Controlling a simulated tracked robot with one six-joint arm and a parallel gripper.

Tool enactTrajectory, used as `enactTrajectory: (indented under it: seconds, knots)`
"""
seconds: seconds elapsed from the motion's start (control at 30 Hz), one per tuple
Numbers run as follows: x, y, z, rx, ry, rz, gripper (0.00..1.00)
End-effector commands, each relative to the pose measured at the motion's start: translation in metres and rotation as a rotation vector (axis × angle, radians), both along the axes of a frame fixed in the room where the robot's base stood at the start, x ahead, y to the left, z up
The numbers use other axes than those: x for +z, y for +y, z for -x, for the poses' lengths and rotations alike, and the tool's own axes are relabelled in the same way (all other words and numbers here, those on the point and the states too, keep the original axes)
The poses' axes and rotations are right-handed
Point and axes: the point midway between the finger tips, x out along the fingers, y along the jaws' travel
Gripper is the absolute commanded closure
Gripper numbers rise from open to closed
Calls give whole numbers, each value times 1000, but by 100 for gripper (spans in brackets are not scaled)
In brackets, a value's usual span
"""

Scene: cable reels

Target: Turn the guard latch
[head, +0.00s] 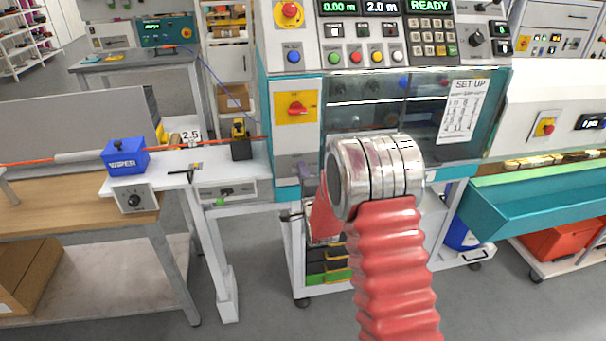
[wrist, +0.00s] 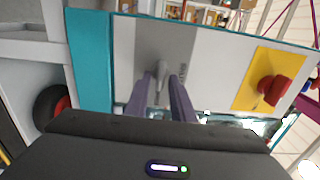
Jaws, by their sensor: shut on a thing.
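The guard latch (wrist: 161,75) is a small grey handle on a grey plate (wrist: 150,38) at the machine's front, seen in the middle of the wrist view. My gripper (wrist: 164,88) has its two dark fingers on either side of the latch and is shut on it. The lower part of the latch is hidden between the fingers. In the head view, the grey latch plate (head: 284,164) sits below the red rotary switch (head: 296,109); my arm hides most of the gripper and the latch there.
The yellow plate (wrist: 246,78) with the red switch lies right of the fingers in the wrist view. A clear guard window (head: 367,116) is behind my arm. A blue wiper block (head: 125,155) and an orange cable (head: 45,160) are left. A teal trough (head: 530,205) is right.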

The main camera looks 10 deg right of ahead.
Motion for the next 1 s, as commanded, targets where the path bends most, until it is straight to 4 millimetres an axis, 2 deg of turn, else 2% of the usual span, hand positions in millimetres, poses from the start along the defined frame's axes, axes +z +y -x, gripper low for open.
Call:
enactTrajectory:
  seconds: [0.03, 0.27, 0.3, 0.33, 0.77, 1.0]
  knots:
    - [-4, -6, 1, -11, 8, -3, 100]
    - [-4, -6, 1, -12, 9, -3, 100]
    - [-4, -6, 1, -12, 9, -3, 75]
    - [-4, -6, 1, -11, 9, -2, 73]
    - [-2, -2, 4, -4, 4, 0, 72]
    - [-2, -1, 27, -3, 4, 0, 72]
